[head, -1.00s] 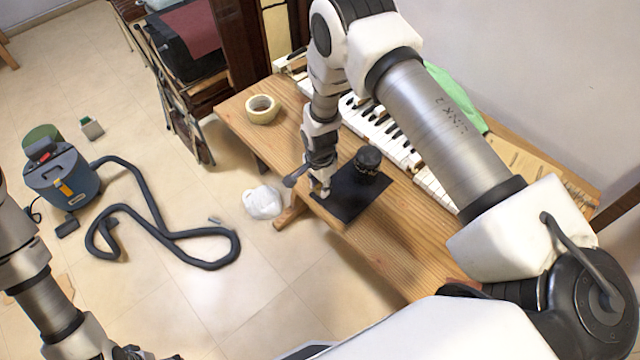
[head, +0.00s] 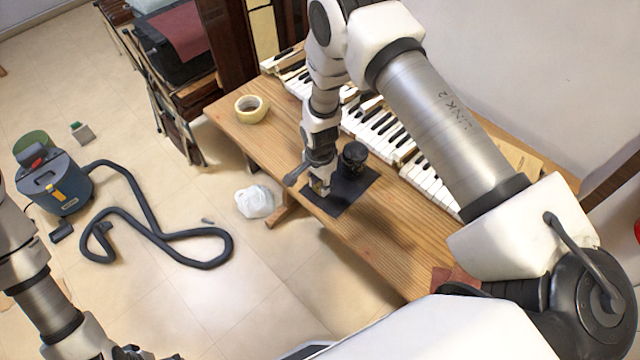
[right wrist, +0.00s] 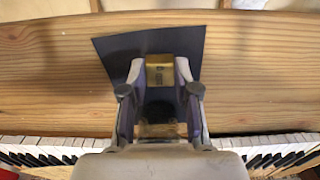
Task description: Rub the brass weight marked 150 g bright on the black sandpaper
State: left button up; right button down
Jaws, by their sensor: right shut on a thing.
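The black sandpaper (head: 345,201) lies flat on the wooden bench near its front edge. It also shows in the right wrist view (right wrist: 115,48). My right gripper (head: 321,188) points down over its left part and is shut on a brass weight (right wrist: 160,72). The weight shows a small dark mark that I cannot read. It is at or just above the sandpaper; contact is unclear. In the head view the gripper mostly hides the weight. My left gripper (head: 130,353) shows only as a dark edge at the bottom, its fingers unclear.
A dark round jar-like thing (head: 353,158) stands at the sandpaper's back part, close to the right gripper. Piano keys (head: 375,122) run along the bench's back. A vacuum cleaner (head: 57,186) and white bag (head: 255,201) are on the floor.

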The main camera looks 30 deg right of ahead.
jog(key=shift+r+p, duration=1.35)
jog(key=shift+r, duration=0.95)
jog(key=shift+f, duration=0.1)
